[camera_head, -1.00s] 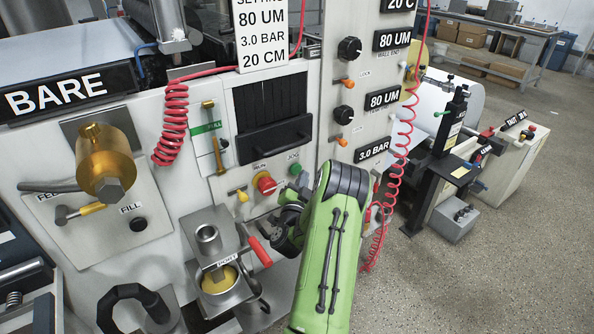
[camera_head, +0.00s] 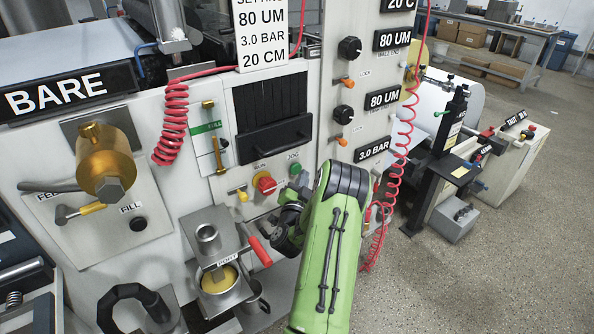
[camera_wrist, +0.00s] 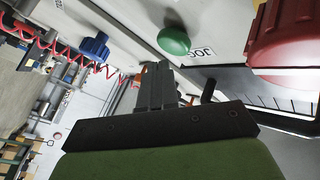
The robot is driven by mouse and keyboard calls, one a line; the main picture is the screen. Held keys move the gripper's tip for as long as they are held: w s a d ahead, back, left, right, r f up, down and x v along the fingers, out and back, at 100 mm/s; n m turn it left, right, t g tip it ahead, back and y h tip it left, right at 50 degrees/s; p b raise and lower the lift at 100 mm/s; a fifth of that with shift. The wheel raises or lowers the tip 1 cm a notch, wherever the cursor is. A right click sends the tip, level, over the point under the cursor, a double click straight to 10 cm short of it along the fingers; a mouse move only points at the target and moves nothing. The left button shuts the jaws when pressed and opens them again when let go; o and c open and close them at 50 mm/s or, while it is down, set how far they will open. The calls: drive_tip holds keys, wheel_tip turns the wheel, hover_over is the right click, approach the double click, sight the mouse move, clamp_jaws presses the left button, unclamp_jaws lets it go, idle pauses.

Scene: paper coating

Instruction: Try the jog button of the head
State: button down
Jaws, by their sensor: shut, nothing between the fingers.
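The jog button is a green round button (camera_head: 295,169) on the white machine panel, just below its JOG label. In the wrist view the green button (camera_wrist: 174,41) stands out beside the JOG lettering. My gripper (camera_head: 291,192) is just below and in front of the button in the head view; its fingertips are hard to make out there. In the wrist view my gripper (camera_wrist: 155,68) is shut and empty, with the fingertips close to the button. A gap appears between tips and button, and I see no contact.
A red button (camera_head: 265,184) sits left of the jog button and looms large in the wrist view (camera_wrist: 288,35). A yellow-handled lever (camera_head: 242,195) is further left. A coiled red hose (camera_head: 400,165) hangs right.

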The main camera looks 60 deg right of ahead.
idle(0.4)
drive_tip(key=shift+w+d+p, duration=0.2)
drive_tip(key=shift+w+p, duration=0.2)
drive_tip(key=shift+p, duration=0.2)
